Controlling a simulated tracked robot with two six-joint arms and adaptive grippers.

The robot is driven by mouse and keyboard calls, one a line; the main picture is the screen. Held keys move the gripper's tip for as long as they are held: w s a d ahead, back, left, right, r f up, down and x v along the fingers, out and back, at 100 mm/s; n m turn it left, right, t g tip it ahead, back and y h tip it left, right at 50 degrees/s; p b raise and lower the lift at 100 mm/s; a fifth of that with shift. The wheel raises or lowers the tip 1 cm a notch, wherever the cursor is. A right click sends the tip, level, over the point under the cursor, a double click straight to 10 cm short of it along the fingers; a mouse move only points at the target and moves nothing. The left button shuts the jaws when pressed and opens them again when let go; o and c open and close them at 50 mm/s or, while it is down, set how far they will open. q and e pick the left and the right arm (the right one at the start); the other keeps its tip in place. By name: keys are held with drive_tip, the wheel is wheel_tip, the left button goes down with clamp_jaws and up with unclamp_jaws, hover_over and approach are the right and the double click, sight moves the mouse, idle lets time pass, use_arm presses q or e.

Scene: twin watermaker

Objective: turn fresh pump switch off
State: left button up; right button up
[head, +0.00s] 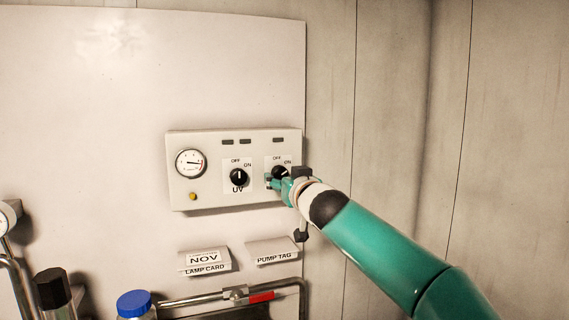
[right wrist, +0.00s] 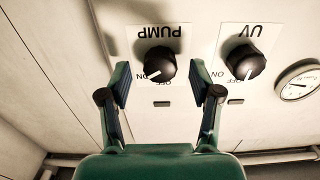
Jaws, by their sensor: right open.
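The pump switch is a black round knob with a white pointer line. In the right wrist view, which shows the panel upside down, the pump knob (right wrist: 160,62) lies ahead between my fingers, and its pointer leans toward the ON side. In the head view the pump knob (head: 279,172) is partly hidden by my right gripper (head: 282,184). My right gripper is open, with one finger on each side of the knob in the right wrist view (right wrist: 160,88). I cannot tell whether either finger touches it. My left gripper is not in view.
The UV knob (head: 239,177) sits beside the pump knob on the white panel (head: 215,200), its pointer toward OFF. A round gauge (head: 190,163) is at the panel's left. Below are a lamp card (head: 205,262), a pump tag (head: 272,251) and a red-handled valve (head: 261,297).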

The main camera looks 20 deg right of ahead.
drive_tip(key=shift+w+p, duration=0.35)
drive_tip(key=shift+w, duration=0.4)
